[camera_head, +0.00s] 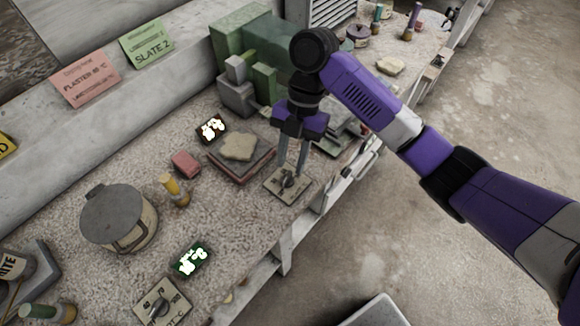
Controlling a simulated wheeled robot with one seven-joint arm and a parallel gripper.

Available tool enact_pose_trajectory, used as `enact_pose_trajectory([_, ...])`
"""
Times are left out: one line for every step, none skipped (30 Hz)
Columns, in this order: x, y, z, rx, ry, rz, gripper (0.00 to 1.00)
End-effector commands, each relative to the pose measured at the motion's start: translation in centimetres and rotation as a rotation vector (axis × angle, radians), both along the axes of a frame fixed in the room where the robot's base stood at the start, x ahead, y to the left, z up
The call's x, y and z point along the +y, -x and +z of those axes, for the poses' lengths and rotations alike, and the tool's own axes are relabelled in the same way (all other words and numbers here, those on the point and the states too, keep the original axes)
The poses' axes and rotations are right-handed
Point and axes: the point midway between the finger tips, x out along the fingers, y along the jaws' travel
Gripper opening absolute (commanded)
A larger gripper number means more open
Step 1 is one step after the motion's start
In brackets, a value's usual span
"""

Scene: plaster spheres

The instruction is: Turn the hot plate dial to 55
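A square dial plate with a dark knob (288,182) sits near the bench's front edge, in front of a low square plate (240,167) bearing a pale lump (239,146). My gripper (292,168) points down just above this knob, its two fingers apart with a gap between them. Whether the fingertips touch the knob cannot be told. A second dial plate (160,301) with printed numbers and a dark knob lies at the bottom left. The markings by the nearer-to-gripper knob are too small to read.
Small lit displays stand behind the low plate (211,128) and near the second dial (191,260); their digits are blurred. A lidded pot (118,217), a yellow-topped bottle (174,188), a red block (186,164) and green and grey blocks (240,80) stand around.

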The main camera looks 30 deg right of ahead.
Motion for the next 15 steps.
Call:
enact_pose_trajectory([0.3, 0.2, -0.7, 0.002, -0.003, 0.000, 0.32])
enact_pose_trajectory([0.4, 0.3, -1.1, 0.002, -0.002, -0.001, 0.32])
enact_pose_trajectory([0.6, 0.3, -1.5, 0.001, -0.002, -0.001, 0.32])
enact_pose_trajectory([0.6, 0.4, -1.8, 0.000, -0.001, -0.002, 0.32])
enact_pose_trajectory([0.7, 0.4, -2.0, 0.000, -0.001, -0.001, 0.32])
enact_pose_trajectory([0.8, 0.5, -2.3, 0.000, -0.001, -0.001, 0.32])
enact_pose_trajectory([0.9, 0.5, -2.4, 0.000, -0.001, -0.001, 0.32])
enact_pose_trajectory([0.9, 0.6, -2.5, 0.000, 0.000, -0.001, 0.32])
enact_pose_trajectory([0.9, 0.6, -2.6, -0.001, 0.001, -0.001, 0.32])
enact_pose_trajectory([0.9, 0.6, -2.7, -0.001, 0.001, -0.001, 0.32])
enact_pose_trajectory([0.9, 0.6, -2.7, -0.002, 0.001, -0.001, 0.32])
enact_pose_trajectory([1.0, 0.6, -2.7, -0.002, 0.001, -0.001, 0.32])
enact_pose_trajectory([1.0, 0.6, -2.7, -0.002, 0.001, -0.001, 0.32])
enact_pose_trajectory([1.0, 0.6, -2.7, -0.002, 0.001, -0.001, 0.32])
enact_pose_trajectory([1.0, 0.6, -2.7, -0.002, 0.001, -0.001, 0.32])
